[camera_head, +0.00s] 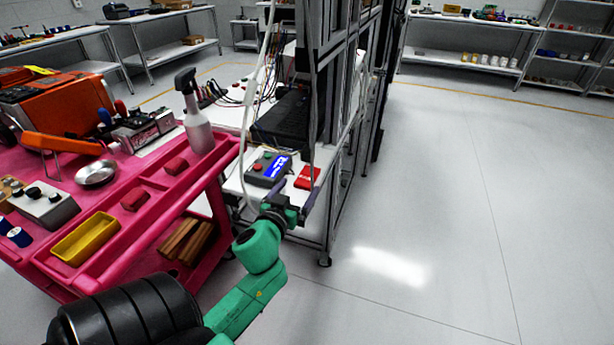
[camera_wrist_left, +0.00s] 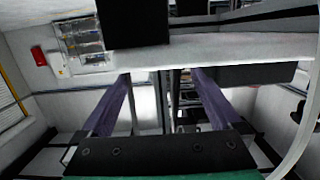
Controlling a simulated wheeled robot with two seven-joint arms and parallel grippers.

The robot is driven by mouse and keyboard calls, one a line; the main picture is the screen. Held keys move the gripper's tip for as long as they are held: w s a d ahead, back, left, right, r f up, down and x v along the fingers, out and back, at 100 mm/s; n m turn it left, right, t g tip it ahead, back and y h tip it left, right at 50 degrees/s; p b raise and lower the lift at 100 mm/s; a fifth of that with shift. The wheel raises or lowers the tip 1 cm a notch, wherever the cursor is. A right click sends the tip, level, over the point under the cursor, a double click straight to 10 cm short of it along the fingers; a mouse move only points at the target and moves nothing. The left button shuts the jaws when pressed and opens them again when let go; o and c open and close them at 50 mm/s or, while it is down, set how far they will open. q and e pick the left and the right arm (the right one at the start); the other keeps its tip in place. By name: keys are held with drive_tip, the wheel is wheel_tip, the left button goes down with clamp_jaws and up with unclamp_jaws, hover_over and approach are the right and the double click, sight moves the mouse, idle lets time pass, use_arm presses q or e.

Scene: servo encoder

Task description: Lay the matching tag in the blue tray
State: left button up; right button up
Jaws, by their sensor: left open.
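My left gripper (camera_head: 291,194) is at the near edge of the white workbench (camera_head: 232,186), close to a grey device (camera_head: 267,169) with a lit blue screen and a red flat piece (camera_head: 308,178). In the left wrist view its two purple fingers (camera_wrist_left: 161,78) are spread apart with nothing between them. I cannot tell whether the red piece is a tag. I see no tag that I can name for sure and no blue tray. My right gripper is not in view.
The floor (camera_head: 450,200) at right is clear.

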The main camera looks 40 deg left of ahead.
sight(305, 179)
use_arm(q)
drive_tip(key=x, duration=0.4)
drive_tip(key=shift+w, duration=0.35)
drive_tip(key=shift+w+a+f, duration=0.15)
drive_tip(key=shift+w, duration=0.15)
drive_tip(key=shift+s, duration=0.1)
drive_tip(key=c, duration=1.4)
clamp_jaws()
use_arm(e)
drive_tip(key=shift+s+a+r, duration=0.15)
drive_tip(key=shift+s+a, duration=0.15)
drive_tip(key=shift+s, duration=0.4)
